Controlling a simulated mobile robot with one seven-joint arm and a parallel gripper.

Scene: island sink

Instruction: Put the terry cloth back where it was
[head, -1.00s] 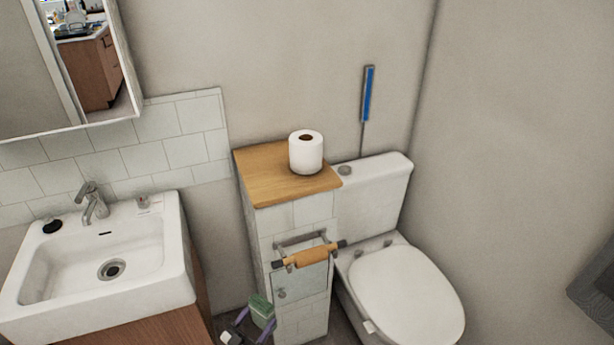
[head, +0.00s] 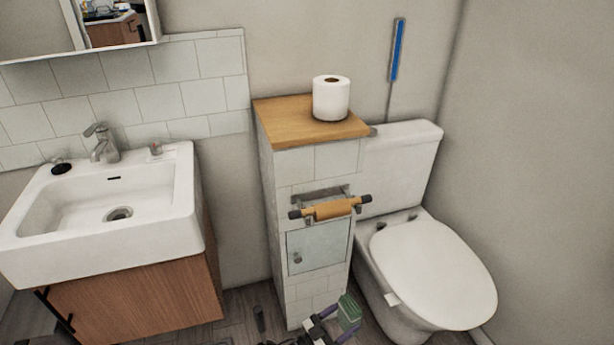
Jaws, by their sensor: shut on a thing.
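The terry cloth (head: 349,312) is a small green folded block with a paler side. It is at the bottom of the head view, in front of the tiled pillar's foot and left of the toilet base. My gripper (head: 333,324) is shut on it, with purple and white parts showing beside the cloth. The lower part of the gripper is cut off by the frame edge. I cannot tell how high the cloth is above the floor.
A white sink (head: 100,210) on a wooden cabinet (head: 150,300) stands left. The tiled pillar (head: 300,165) has a wooden top (head: 290,120) with a paper roll (head: 331,97). A roll holder (head: 332,208) juts from its front. The toilet (head: 435,270) stands right. Some floor (head: 240,305) shows between cabinet and pillar.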

